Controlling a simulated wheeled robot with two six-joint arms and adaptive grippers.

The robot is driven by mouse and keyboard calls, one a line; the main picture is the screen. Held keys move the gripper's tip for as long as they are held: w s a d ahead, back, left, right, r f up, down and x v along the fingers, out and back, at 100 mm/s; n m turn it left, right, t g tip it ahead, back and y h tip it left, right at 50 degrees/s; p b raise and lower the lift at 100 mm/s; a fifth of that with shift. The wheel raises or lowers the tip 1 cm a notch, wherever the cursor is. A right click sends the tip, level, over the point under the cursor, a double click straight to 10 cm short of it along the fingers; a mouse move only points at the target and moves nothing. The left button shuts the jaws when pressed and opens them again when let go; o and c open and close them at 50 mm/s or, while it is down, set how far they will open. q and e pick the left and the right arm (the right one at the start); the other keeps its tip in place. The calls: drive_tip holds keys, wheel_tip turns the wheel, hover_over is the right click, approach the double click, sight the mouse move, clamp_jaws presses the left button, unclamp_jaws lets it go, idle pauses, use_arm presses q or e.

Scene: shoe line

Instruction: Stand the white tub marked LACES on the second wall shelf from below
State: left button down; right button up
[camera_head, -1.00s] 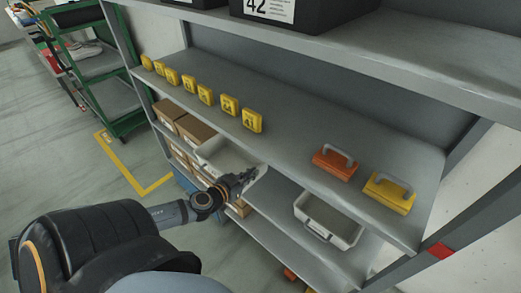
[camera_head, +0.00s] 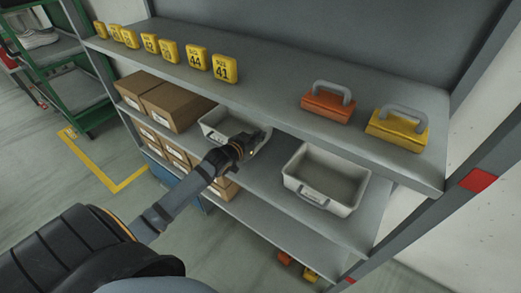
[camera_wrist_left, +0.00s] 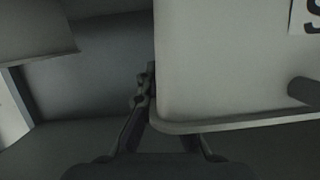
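A white tub (camera_head: 211,127) with a partly hidden dark-lettered label is at the shelf level below the yellow tags, left of a second, pale grey-white tub (camera_head: 325,178). I cannot tell whether it rests on the shelf (camera_head: 270,172) or is just above it. My left gripper (camera_head: 243,146) is at its right end. In the left wrist view the tub (camera_wrist_left: 220,70) fills the right side, with a letter S and a handle. The left gripper's fingers (camera_wrist_left: 157,85) converge at its wall and appear shut on it; one fingertip is hidden. My right gripper is out of view.
Brown boxes (camera_head: 178,105) stand left of the tub, with more boxes below. The upper shelf (camera_head: 270,85) overhangs, bearing yellow number tags (camera_head: 195,57), an orange handled block (camera_head: 327,107) and a yellow one (camera_head: 397,130). A red-marked post (camera_head: 478,181) bounds the right.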

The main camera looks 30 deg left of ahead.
use_arm(q)
drive_tip(key=shift+w, duration=0.1)
drive_tip(key=shift+w+f, duration=0.1)
drive_tip(key=shift+f, duration=0.15)
drive_tip(key=shift+w+d+f+b, duration=0.1)
drive_tip(key=shift+f+b, duration=0.4)
drive_tip(key=shift+f, duration=1.1)
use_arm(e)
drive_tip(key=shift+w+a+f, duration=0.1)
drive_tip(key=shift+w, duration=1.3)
use_arm(q)
drive_tip(key=shift+f, duration=0.15)
drive_tip(key=c, duration=1.5)
unclamp_jaws()
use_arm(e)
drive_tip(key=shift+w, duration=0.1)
